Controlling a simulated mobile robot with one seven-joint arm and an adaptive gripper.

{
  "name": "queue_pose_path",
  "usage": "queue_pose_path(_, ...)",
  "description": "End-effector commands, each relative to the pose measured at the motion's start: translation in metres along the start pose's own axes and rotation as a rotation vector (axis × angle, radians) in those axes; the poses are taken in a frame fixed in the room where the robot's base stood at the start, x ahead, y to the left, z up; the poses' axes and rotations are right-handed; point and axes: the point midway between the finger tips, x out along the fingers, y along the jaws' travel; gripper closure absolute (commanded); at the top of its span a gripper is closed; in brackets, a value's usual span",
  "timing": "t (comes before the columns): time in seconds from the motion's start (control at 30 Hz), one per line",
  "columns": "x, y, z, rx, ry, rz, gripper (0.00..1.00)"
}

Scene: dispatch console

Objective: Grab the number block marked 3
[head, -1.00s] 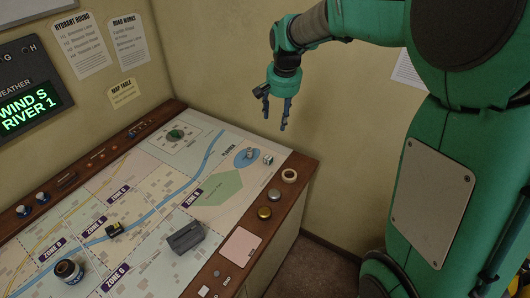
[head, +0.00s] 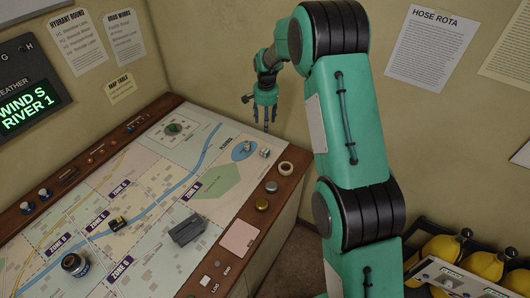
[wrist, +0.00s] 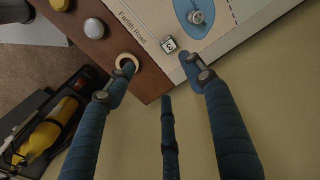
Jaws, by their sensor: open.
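The number block marked 3 (wrist: 169,45) is a small pale cube with a dark-edged face, lying on the map near the board's corner in the wrist view. It also shows in the head view (head: 264,152), beside the blue oval. My gripper (head: 266,118) hangs fingers down above the far right edge of the console in the head view. In the wrist view my gripper (wrist: 165,80) has its blue fingers spread and empty. The block lies beyond the gap between the fingertips, closer to the right finger, and I see no contact.
A small grey piece (wrist: 195,16) stands on the blue oval close to the block. A tape-like ring (head: 286,168) and a silver button (head: 271,186) are on the wooden rim. A grey box (head: 187,230) sits mid-map.

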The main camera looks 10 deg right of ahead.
Motion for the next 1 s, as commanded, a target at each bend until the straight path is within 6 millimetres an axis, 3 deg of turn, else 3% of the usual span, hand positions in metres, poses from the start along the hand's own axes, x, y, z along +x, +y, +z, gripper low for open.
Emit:
queue_pose_path(0.2, 0.055, -0.010, -0.016, 0.055, -0.027, 0.024, 0.47)
queue_pose_path(0.4, 0.091, -0.015, -0.024, 0.090, -0.042, 0.037, 0.47)
queue_pose_path(0.6, 0.104, -0.017, -0.026, 0.103, -0.047, 0.042, 0.47)
queue_pose_path(1.0, 0.106, -0.017, -0.026, 0.103, -0.047, 0.042, 0.47)
